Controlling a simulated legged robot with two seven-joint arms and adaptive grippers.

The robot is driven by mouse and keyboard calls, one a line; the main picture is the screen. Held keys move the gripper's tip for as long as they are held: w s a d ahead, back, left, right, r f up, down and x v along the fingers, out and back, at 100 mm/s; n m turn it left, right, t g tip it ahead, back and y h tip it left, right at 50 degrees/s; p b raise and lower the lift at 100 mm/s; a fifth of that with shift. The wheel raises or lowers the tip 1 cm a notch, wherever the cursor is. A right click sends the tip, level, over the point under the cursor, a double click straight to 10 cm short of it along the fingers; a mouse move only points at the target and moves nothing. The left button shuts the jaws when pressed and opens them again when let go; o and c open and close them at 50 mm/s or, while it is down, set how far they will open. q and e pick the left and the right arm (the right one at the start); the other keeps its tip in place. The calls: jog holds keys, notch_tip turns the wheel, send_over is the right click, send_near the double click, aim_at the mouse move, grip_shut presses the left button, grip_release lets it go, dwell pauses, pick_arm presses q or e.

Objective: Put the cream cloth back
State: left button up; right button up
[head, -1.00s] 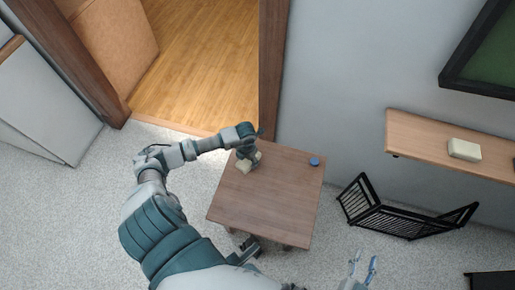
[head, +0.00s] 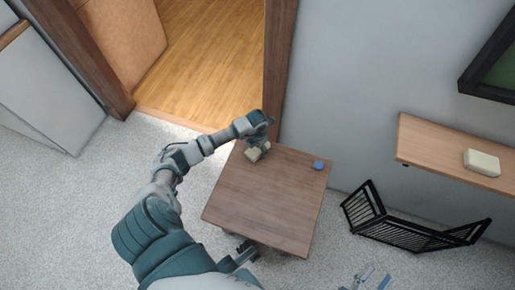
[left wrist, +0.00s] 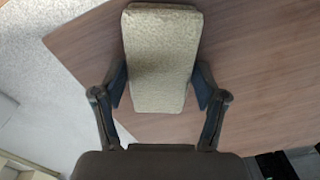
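A small cream folded cloth (head: 258,152) is at my left gripper (head: 262,146), over the back left part of the brown wooden table in the head view. In the left wrist view the cloth (left wrist: 161,60) is a thick, textured rectangle between the two fingers of my left gripper (left wrist: 160,88). The fingers press against both its long sides, so the gripper is shut on it. The cloth appears a little above the table top (head: 265,200). My right gripper (head: 368,279) is at the bottom edge of the head view, with fingers apart and nothing between them.
A small blue object (head: 319,165) sits at the table's right back corner. A wall shelf (head: 435,150) at the right holds a cream block-like item (head: 482,162). A black rack (head: 405,230) stands on the floor below the shelf. The table's middle is clear.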

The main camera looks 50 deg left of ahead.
pick_arm(q)
jog(key=shift+o, duration=0.7)
jog(key=shift+d, duration=0.1)
jog(key=shift+r, duration=0.1)
